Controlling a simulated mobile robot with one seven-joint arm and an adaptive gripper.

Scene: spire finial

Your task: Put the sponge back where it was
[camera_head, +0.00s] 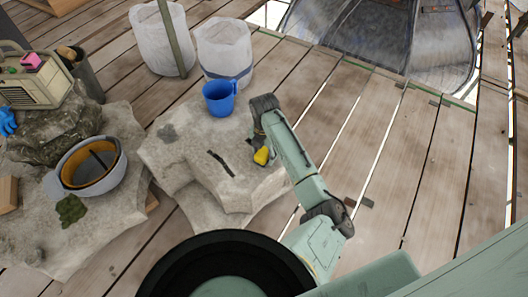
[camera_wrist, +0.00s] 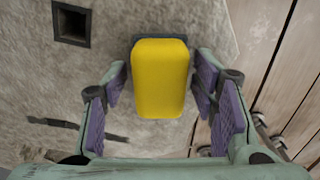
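A yellow block, which looks like the sponge (camera_wrist: 160,78), is in the middle of the wrist view, with a dark part at its far end. In the head view the sponge (camera_head: 261,156) shows at the tip of my arm, over the right side of the pale stone block (camera_head: 185,160). My gripper (camera_wrist: 160,84) is open, with a purple-padded finger on each side of the sponge. A narrow gap shows between each finger and the sponge. In the head view my gripper (camera_head: 259,146) is partly hidden by my arm.
A blue mug (camera_head: 219,97) stands on the stone near my gripper. A helmet (camera_head: 91,167) lies on the left rock, with a radio (camera_head: 32,84) behind it. White buckets (camera_head: 225,50) stand at the back. Plank floor (camera_head: 395,150) to the right is mostly clear.

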